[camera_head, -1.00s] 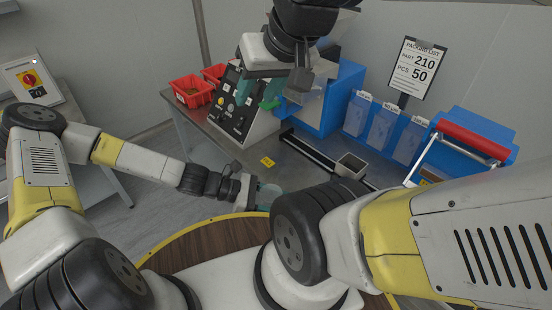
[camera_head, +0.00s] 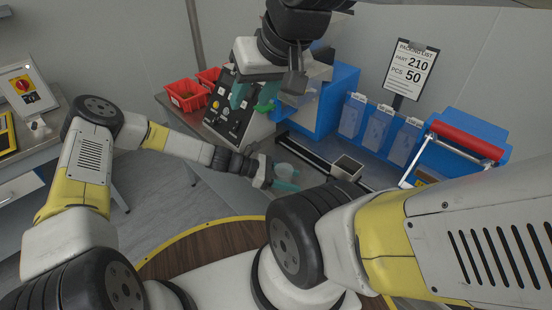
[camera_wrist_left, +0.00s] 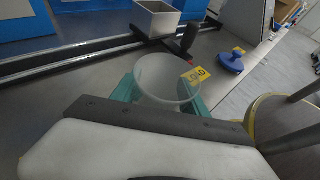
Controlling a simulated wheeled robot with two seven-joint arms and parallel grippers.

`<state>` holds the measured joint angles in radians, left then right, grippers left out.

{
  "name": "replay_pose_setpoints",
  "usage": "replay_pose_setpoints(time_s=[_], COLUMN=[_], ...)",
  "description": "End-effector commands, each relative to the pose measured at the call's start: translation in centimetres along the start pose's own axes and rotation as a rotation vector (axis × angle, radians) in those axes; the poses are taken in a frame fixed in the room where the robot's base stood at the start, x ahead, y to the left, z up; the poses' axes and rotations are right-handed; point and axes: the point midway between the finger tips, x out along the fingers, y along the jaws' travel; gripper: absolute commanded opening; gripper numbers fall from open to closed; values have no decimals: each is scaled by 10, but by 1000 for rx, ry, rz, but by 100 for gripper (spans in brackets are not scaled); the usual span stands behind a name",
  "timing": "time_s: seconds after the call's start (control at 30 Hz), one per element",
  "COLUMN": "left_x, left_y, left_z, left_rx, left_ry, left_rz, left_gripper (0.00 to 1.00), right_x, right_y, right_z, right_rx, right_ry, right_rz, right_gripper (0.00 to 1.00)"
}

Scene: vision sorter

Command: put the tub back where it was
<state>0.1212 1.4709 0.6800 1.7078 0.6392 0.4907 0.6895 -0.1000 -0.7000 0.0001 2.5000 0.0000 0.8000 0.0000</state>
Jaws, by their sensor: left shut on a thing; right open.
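A translucent round tub (camera_head: 284,171) is between the teal fingers of my left gripper (camera_head: 286,178), over the grey table. In the left wrist view the tub (camera_wrist_left: 160,80) stands mouth up, with a finger of the left gripper (camera_wrist_left: 165,92) on each side, shut on it. A yellow LOAD label (camera_wrist_left: 196,75) shows right beside the tub's rim. I cannot tell whether the tub's base touches the table.
A square light bin (camera_head: 348,167) stands by the dark rail (camera_head: 308,153). A blue knob-like object (camera_wrist_left: 231,61) is right of the tub. Red bins (camera_head: 186,95), a blue machine (camera_head: 338,98) and clear pockets (camera_head: 381,127) line the back. A roller unit (camera_head: 468,142) is at right.

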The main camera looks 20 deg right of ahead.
Motion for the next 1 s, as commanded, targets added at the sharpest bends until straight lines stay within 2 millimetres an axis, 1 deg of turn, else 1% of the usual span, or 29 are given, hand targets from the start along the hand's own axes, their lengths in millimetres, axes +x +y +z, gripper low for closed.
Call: replay_pose_setpoints(time_s=[0.07, 0.2, 0.23, 0.33, 0.63, 0.73, 0.87, 1.0], left_x=[2, 2, 2, 2, 1, -4, -22, -53], left_y=[0, 0, 0, 0, 0, 1, 1, 2], left_z=[-5, -5, -5, -5, -4, -5, -4, -5], left_rx=[1, 2, 1, 1, 1, 1, 2, 2], left_ry=[0, 1, 1, 1, 0, 1, 2, 4], left_rz=[0, 0, 0, 0, 1, 2, 3, 5], left_gripper=[5, 5, 54, 74, 74, 74, 74, 74], right_x=[0, 0, 0, 0, 0, 0, 0, 0], right_y=[0, 0, 0, 0, 0, 0, 0, 0], right_z=[0, 0, 0, 0, 0, 0, 0, 0], right_rx=[0, 0, 0, 0, 0, 0, 0, 0], right_ry=[0, 0, 0, 0, 0, 0, 0, 0], right_rz=[0, 0, 0, 0, 0, 0, 0, 0], right_gripper=[42, 42, 42, 42, 42, 42, 42, 42])
